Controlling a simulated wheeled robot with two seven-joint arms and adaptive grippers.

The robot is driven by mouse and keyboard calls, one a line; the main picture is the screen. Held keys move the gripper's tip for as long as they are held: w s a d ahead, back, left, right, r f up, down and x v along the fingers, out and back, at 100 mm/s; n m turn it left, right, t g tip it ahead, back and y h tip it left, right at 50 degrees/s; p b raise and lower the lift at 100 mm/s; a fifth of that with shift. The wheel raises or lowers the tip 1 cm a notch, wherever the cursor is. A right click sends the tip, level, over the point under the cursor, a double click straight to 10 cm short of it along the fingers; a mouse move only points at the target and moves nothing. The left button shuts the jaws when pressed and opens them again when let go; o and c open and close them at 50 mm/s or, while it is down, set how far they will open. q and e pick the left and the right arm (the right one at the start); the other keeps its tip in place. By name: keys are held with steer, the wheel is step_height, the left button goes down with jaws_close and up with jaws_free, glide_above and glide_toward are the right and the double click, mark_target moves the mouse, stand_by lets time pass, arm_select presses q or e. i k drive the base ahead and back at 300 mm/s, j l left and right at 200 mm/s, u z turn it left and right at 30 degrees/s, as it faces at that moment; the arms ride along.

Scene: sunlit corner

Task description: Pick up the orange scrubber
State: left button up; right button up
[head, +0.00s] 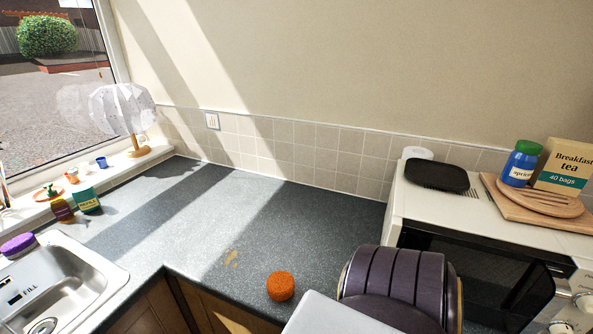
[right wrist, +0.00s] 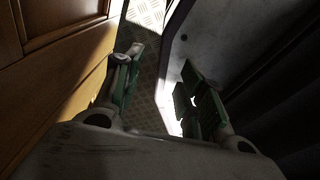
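The orange scrubber (head: 281,286) is a short round puck. It sits on the dark speckled worktop near its front edge, just left of my own arm parts in the head view. My right gripper (right wrist: 158,88) shows in the right wrist view with its two green-padded fingers apart and nothing between them. It is low beside a wooden cabinet front, and the scrubber is not in that view. My left gripper is in neither view.
A sink (head: 62,284) with a purple sponge (head: 17,244) on its rim is at left. A microwave (head: 470,258) stands at right, with a black dish (head: 437,175) on top. The worktop (head: 290,225) behind the scrubber is clear. A wooden cabinet (right wrist: 62,75) is close beside my right gripper.

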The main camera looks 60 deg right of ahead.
mark_target(280, 284)
steer(key=z, duration=1.3)
